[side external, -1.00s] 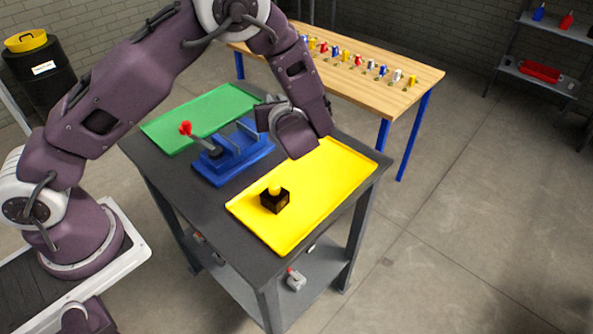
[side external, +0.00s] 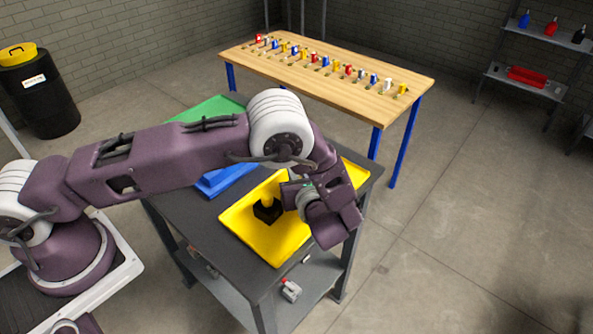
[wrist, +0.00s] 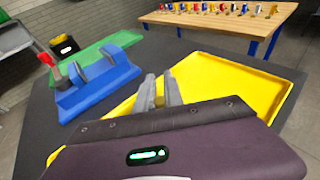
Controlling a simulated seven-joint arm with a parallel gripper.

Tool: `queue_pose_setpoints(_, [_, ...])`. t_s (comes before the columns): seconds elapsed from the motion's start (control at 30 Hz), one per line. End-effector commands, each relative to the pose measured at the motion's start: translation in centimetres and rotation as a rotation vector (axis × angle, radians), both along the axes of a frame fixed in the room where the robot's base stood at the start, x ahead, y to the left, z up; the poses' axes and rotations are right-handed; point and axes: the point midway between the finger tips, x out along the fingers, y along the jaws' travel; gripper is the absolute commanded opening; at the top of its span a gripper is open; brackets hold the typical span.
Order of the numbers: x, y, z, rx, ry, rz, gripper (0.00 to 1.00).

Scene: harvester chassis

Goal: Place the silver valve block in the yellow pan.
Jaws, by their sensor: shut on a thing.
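The yellow pan (side external: 265,245) lies on the dark work table; its far part and rim also show in the wrist view (wrist: 240,75). In the wrist view, my gripper's fingers (wrist: 160,88) are close together around a small grey piece that seems to be the silver valve block. Most of it is hidden by the fingers and wrist, and I cannot tell whether it touches the pan.
A blue fixture (wrist: 100,85) with grey uprights and a red-tipped lever (wrist: 46,58) stands beside the pan. A green tray (wrist: 95,50) lies beyond it. A wooden bench (side external: 330,80) with small coloured parts stands behind. The pan's far right part is clear.

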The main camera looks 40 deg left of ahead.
Motion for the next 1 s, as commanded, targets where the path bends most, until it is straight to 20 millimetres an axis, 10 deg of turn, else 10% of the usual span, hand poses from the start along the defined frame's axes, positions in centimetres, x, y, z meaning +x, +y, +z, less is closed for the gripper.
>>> queue_pose_setpoints(0.13, [0.0, 0.0, -0.2, 0.002, 0.0, 0.0, 0.0])
queue_pose_setpoints(0.27, [0.0, 0.0, -0.2, 0.001, 0.001, 0.0, 0.34])
queue_pose_setpoints(0.6, [0.0, 0.0, 0.1, -0.001, -0.001, 0.0, 0.34])
queue_pose_setpoints(1.0, [-5.3, -7.6, 2.8, -0.001, -0.002, -0.004, 0.34])
